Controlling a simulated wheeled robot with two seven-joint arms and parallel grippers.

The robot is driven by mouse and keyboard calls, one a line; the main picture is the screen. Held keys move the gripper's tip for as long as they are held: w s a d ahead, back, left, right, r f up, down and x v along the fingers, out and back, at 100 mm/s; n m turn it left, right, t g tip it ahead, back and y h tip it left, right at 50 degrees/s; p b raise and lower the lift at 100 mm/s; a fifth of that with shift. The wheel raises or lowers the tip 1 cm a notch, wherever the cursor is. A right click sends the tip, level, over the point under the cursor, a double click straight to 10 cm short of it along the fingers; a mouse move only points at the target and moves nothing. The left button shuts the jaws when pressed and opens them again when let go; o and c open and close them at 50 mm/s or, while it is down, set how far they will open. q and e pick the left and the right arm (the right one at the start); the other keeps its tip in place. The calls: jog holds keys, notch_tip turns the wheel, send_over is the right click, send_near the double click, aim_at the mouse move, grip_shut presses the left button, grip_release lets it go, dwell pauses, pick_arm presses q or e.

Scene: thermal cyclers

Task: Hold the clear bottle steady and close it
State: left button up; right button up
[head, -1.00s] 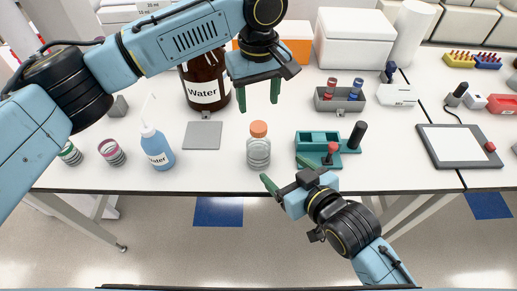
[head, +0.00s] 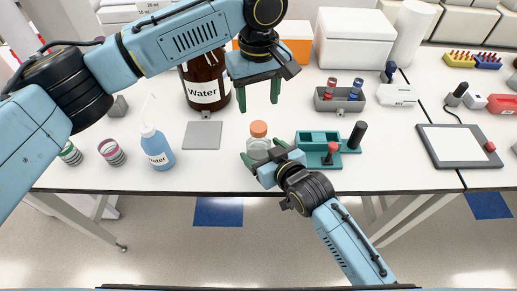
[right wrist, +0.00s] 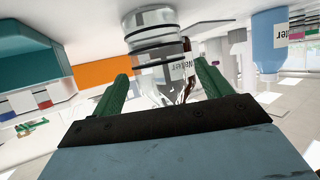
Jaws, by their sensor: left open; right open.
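The clear bottle (head: 256,150) stands upright near the table's front edge, with an orange cap (head: 258,129) at its top. Whether the cap is seated or loose, I cannot tell. My right gripper (head: 263,151) is open, with its fingers on either side of the bottle body. The right wrist view shows the clear ringed bottle (right wrist: 158,60) between the two green fingers, with small gaps visible; the cap is out of sight there. My left gripper (head: 259,97) is open and empty, fingers pointing down, above and behind the cap in the head view.
A teal stand with a red knob (head: 318,141) is close to the right of my right gripper. A grey plate (head: 203,135) and a blue wash bottle (head: 157,150) are to the left. A brown Water bottle (head: 205,90) stands behind. The table's front edge (head: 200,193) is near.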

aim_at(259, 126)
jog(key=shift+x, duration=1.4)
jog(key=shift+c, duration=0.4)
grip_shut()
pick_arm(q)
jog(key=m, duration=0.4)
jog(key=shift+m, duration=0.3)
jog(key=shift+f, duration=4)
